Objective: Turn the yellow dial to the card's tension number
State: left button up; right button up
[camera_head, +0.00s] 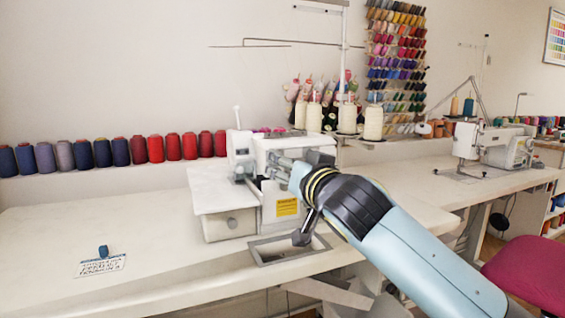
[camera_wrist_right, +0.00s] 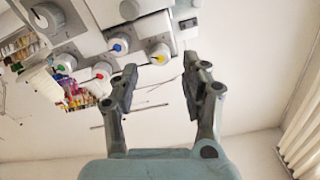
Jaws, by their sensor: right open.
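The yellow dial (camera_wrist_right: 158,54) is a white knob with a yellow centre on the front of the white sewing machine (camera_head: 292,148). My right gripper (camera_wrist_right: 160,74) is open, its fingers to either side and just short of the yellow dial; I cannot tell whether they touch it. In the head view my right gripper (camera_head: 272,168) is at the machine front and hides the dials. The card (camera_head: 101,266) lies on the table at the lower left, with a small blue object at its far edge. Its print is too small to read surely. My left gripper is out of view.
Other dials with blue (camera_wrist_right: 117,47), red (camera_wrist_right: 100,75) and green (camera_wrist_right: 62,67) centres sit beside the yellow one. A yellow label (camera_head: 287,207) is on the machine. Thread cones (camera_head: 373,122) stand behind it. The left table top (camera_head: 120,215) is mostly clear.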

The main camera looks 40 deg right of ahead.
jog(key=v, duration=0.8)
jog(key=shift+s, duration=0.35)
jog(key=shift+f, duration=0.1)
